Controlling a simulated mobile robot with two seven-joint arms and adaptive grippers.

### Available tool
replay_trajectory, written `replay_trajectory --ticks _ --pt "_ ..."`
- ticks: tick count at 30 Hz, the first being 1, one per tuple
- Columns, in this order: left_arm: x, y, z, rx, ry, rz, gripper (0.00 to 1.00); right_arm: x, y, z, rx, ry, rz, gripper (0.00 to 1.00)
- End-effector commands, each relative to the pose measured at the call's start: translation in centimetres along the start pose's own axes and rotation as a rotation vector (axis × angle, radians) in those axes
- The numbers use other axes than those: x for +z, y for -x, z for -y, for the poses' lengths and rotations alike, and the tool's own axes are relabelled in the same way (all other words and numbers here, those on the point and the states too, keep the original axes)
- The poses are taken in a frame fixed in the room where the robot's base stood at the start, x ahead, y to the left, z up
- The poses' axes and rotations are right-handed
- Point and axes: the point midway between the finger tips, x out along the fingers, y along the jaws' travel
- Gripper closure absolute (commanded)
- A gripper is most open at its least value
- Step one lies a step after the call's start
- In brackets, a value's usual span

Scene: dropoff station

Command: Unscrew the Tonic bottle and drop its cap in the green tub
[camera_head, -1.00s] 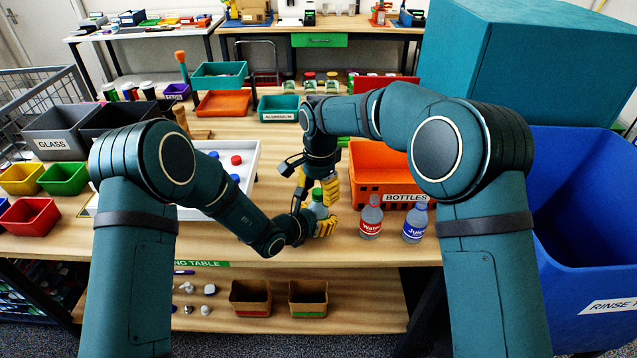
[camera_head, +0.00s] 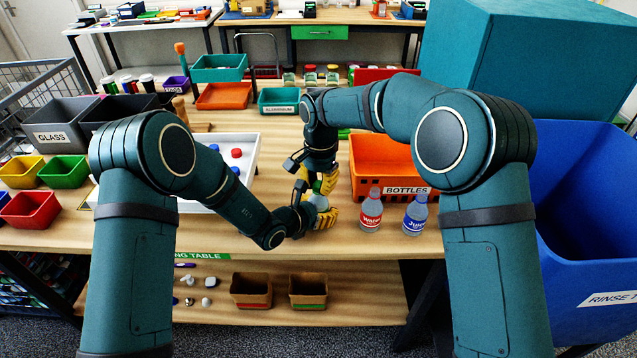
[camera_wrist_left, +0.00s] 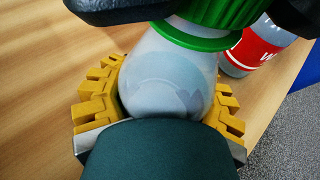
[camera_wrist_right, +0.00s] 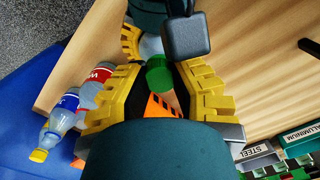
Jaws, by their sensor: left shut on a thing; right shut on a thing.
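The clear bottle (camera_head: 320,201) stands upright near the table's front edge; its label is hidden, so I cannot read its name. My left gripper (camera_head: 318,215) is shut around its body; in the left wrist view yellow fingers flank the pale bottle (camera_wrist_left: 172,75). Its green cap (camera_wrist_left: 225,14) sits on the neck, above a green ring. My right gripper (camera_head: 316,184) comes from above and is shut on the cap, which shows between its yellow fingers in the right wrist view (camera_wrist_right: 158,75). The green tub (camera_head: 63,172) stands at the left of the table, beside yellow and red tubs.
A Water bottle (camera_head: 371,211) and a Juice bottle (camera_head: 416,215) stand just right of my grippers. Behind them is the orange BOTTLES crate (camera_head: 410,191). A white tray (camera_head: 250,160) with red and blue caps lies left, behind my left arm. A blue bin (camera_head: 590,235) stands right.

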Motion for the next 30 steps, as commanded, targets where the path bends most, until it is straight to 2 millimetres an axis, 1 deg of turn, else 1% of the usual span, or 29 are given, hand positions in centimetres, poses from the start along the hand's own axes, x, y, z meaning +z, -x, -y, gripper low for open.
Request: replay_trajectory --ticks 3,11,12,13,23,26,30 --pt "0.0 0.0 0.0 0.0 0.0 0.0 1.0 -0.1 0.0 -0.1 0.001 0.062 -0.001 1.0" --pt "0.0 0.0 0.0 0.0 0.0 0.0 1.0 -0.1 0.0 -0.1 0.001 0.066 -0.001 1.0" --pt "0.0 0.0 0.0 0.0 0.0 0.0 1.0 -0.1 0.0 -0.1 0.001 0.066 -0.001 0.63" --pt "0.0 0.0 0.0 0.0 0.0 0.0 1.0 -0.1 0.0 -0.1 0.001 0.066 -0.001 0.54" --pt "0.0 0.0 0.0 0.0 0.0 0.0 1.0 0.0 0.2 0.0 0.0 0.065 -0.001 0.54" --pt "0.0 0.0 0.0 0.0 0.0 0.0 1.0 -0.1 1.1 0.1 -0.003 0.064 -0.003 0.54" --pt "0.0 0.0 0.0 0.0 0.0 0.0 1.0 0.0 3.0 0.1 -0.002 0.065 -0.003 0.54"
